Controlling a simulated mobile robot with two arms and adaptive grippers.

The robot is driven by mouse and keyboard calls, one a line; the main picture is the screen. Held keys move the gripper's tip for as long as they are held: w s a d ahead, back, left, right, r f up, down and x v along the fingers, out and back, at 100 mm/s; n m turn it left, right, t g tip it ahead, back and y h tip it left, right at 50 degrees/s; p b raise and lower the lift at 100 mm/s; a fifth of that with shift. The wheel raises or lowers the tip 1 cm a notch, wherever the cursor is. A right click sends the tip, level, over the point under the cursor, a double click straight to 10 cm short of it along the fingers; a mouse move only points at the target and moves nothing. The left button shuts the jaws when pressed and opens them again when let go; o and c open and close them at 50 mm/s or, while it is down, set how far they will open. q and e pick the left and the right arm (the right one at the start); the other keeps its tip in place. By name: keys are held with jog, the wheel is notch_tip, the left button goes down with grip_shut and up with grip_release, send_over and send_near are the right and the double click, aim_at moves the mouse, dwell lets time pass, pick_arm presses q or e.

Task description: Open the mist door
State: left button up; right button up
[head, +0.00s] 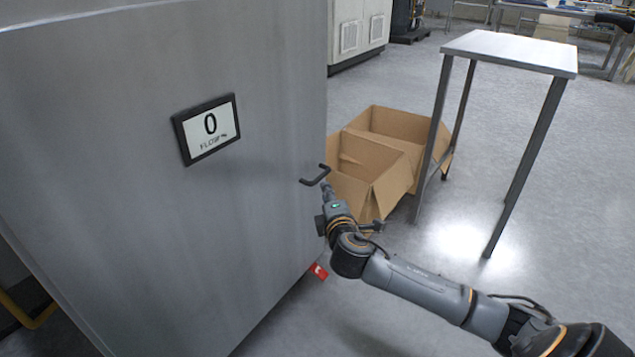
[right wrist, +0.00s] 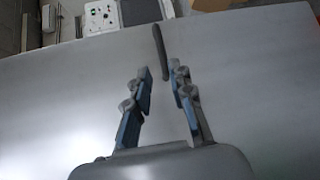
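The mist door (head: 255,60) is the large grey metal panel at the left of the head view; it looks closed. A dark bar handle (head: 313,180) stands out near its right edge. My right gripper (head: 327,187) is at the handle, its fingers small and partly merged with it in this view. In the right wrist view the gripper (right wrist: 158,68) has its two fingers apart. The handle (right wrist: 158,42) reaches down between the fingertips, close beside the right finger; I cannot tell if they touch. My left gripper is out of view.
A small display (head: 208,128) reading 0 sits on the panel. Open cardboard boxes (head: 385,185) lie on the floor just behind my right gripper. A metal table (head: 515,50) stands to their right. The floor (head: 590,150) further right is clear.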

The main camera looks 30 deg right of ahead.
aim_at(321, 179)
jog(key=b+x, duration=0.3)
jog(key=x, duration=0.7)
jog(key=shift+w+f, duration=0.15)
jog(key=shift+w, duration=0.1)
grip_shut()
